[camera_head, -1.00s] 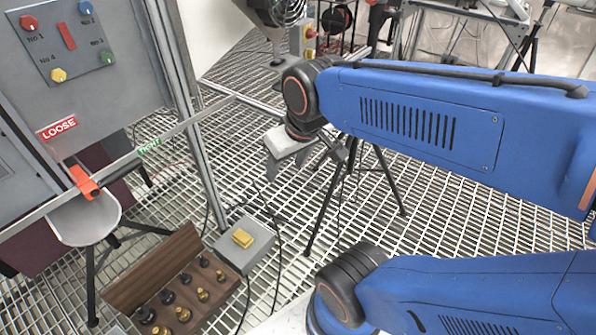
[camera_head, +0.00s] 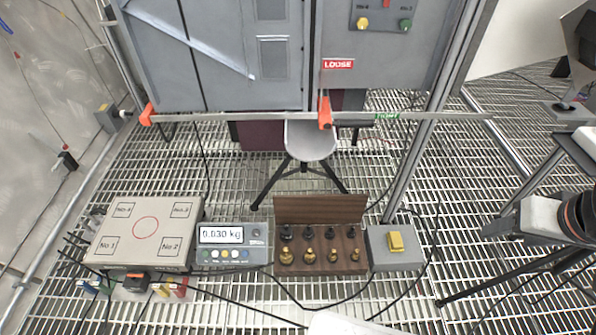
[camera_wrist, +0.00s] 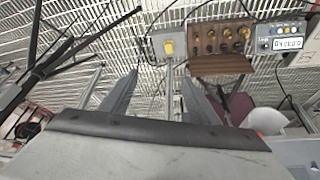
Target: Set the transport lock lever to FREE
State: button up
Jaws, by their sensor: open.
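No lever reads clearly as the transport lock, and no FREE marking is legible. A small grey block with an orange-and-black part (camera_head: 135,281) sits at the front edge of the scale platform (camera_head: 118,208); its labels are too small to read. The scale display (camera_head: 220,234) reads 0.030 kg. My gripper (camera_wrist: 160,95) is open and empty in the wrist view, its two fingers spread. The yellow-button box (camera_wrist: 168,47) shows beyond the fingertips.
An orange clamp (camera_head: 325,113) sits on a rail below a LOOSE sign (camera_head: 338,64); a TIGHT label (camera_head: 387,116) is to its right. A wooden weight box (camera_head: 320,209) stands between the display and the button box (camera_head: 395,262). Cables cross the grating; a grey post (camera_head: 425,130) rises behind.

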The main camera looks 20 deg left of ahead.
aim_at(132, 277)
jog(key=u, duration=2.35)
